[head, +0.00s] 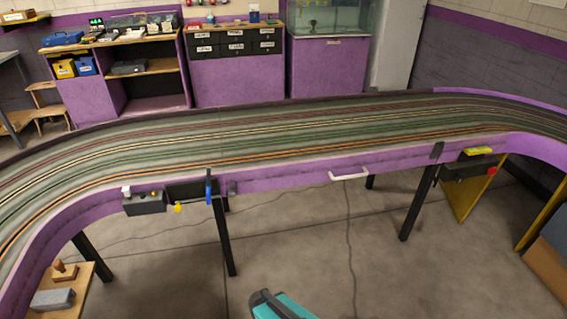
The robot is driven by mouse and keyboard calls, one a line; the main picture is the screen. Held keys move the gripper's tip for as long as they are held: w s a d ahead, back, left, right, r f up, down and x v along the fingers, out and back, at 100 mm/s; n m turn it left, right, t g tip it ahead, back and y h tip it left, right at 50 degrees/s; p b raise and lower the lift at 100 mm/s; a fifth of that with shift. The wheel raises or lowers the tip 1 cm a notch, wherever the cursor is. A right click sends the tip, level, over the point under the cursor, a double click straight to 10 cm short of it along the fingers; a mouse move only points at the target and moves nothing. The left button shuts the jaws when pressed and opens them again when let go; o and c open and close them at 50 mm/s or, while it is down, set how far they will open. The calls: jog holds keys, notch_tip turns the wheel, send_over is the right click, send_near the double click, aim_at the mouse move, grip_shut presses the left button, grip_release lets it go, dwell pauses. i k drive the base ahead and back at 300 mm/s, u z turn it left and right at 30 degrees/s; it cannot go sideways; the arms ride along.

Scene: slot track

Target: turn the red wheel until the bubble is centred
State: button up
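A small red wheel (491,170) sticks out on the right side of a dark unit at the front edge of the track table, at the right in the head view. A yellow-green level (478,150) lies on top just above it. The level is too small here to tell where its bubble sits. Part of my teal and black arm shows at the bottom edge, well apart from the wheel. My gripper is not in view.
The slot track table (345,173) with its purple edge curves across the view. A white handle (349,174), a blue clamp (209,188) and a grey control box (145,203) are on its front edge. A yellow panel (468,195) stands under the wheel. The floor (330,260) in front is mostly clear.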

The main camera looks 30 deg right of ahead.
aim_at(491, 171)
jog(key=u, duration=0.8)
jog(key=k, duration=0.15)
jog(key=z, duration=2.9)
jog(key=i, duration=0.6)
jog(key=z, duration=0.15)
jog(key=k, duration=0.55)
jog(key=z, duration=0.05)
